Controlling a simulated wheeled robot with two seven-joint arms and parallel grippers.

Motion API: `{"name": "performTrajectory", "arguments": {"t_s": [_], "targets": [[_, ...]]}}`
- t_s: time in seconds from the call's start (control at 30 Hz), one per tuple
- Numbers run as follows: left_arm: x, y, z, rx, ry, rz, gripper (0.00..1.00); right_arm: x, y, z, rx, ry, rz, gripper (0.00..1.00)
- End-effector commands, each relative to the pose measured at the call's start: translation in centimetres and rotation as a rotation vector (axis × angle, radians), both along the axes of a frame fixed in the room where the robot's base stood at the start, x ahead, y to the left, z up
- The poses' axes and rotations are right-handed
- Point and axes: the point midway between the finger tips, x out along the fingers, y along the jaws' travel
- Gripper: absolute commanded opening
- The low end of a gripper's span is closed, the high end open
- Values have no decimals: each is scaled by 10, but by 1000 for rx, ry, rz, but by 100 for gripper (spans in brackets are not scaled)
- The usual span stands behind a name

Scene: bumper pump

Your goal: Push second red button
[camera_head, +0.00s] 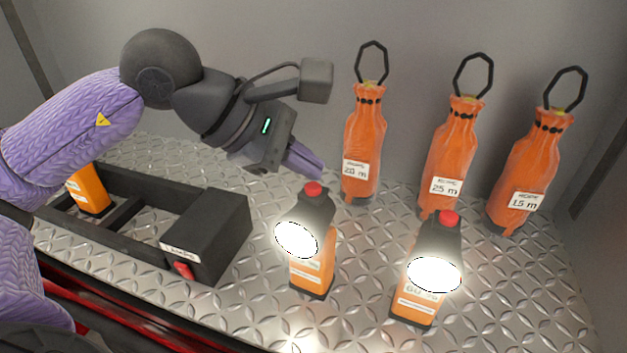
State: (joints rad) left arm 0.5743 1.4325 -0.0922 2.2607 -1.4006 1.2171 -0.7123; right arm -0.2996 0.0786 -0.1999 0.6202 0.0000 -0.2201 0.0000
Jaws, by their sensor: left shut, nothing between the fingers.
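Two orange and black lamps stand lit on the metal floor. The left lamp (314,258) has a red button (313,188) on top. The right lamp (418,298) has a red button (448,218) on top. My left gripper (312,166) is shut and empty. In the picture its fingertips are just above the left lamp's red button, with a small gap between them. It is well to the left of the right lamp's button. Both buttons are in plain view. My right gripper is not in view.
Three orange bags with black loops, a left one (362,140), a middle one (446,160) and a right one (528,170), stand along the back wall. A black holder (216,235) with another orange lamp (90,190) is at the left. Floor between the two lamps is clear.

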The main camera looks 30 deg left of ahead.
Motion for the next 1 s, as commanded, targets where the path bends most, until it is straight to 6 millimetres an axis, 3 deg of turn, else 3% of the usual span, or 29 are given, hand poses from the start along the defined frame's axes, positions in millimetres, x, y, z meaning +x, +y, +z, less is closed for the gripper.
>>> {"name": "performTrajectory", "arguments": {"t_s": [0.27, 1.0], "targets": [[0, 0, -11, 0, 0, 0, 0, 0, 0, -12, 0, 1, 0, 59], [0, 0, 2, 0, 0, 0, 0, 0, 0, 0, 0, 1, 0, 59]]}}
